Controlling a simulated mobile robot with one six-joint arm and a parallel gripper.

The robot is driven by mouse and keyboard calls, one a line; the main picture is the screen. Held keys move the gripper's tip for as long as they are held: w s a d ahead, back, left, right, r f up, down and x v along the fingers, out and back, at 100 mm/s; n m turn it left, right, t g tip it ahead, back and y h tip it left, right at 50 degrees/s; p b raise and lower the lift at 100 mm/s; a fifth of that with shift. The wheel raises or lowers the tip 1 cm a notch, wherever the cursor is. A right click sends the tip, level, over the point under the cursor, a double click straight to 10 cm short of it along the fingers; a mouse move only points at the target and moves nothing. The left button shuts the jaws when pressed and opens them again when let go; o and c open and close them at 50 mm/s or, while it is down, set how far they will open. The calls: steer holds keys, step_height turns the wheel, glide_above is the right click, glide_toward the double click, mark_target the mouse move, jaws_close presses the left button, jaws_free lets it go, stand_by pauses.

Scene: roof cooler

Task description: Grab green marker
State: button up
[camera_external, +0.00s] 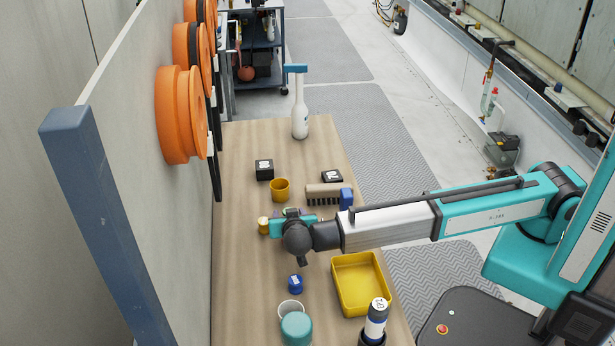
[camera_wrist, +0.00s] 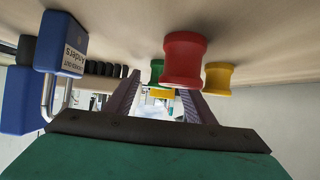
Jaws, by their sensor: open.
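The green marker (camera_wrist: 157,71) looks like a small spool-shaped piece in the wrist view, where the table appears at the top. It is partly hidden behind a red piece (camera_wrist: 184,60) of similar shape. My gripper (camera_wrist: 160,88) is open and empty, and the green marker shows between and beyond its two fingers. A yellow piece (camera_wrist: 217,78) stands to the right of the red one. In the external view my gripper (camera_external: 291,212) is low over the table, beside the yellow piece (camera_external: 263,225). The green marker cannot be made out there.
A blue padlock (camera_wrist: 62,45) and a brush (camera_external: 322,195) lie near the gripper. A yellow cup (camera_external: 280,189) and black boxes (camera_external: 264,169) stand beyond it. A yellow tray (camera_external: 361,284), blue object (camera_external: 295,284) and white bottle (camera_external: 300,118) are on the table (camera_external: 240,300).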

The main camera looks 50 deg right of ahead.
steer(key=shift+x, duration=0.8)
steer(key=shift+c, duration=0.2)
steer(key=c, duration=1)
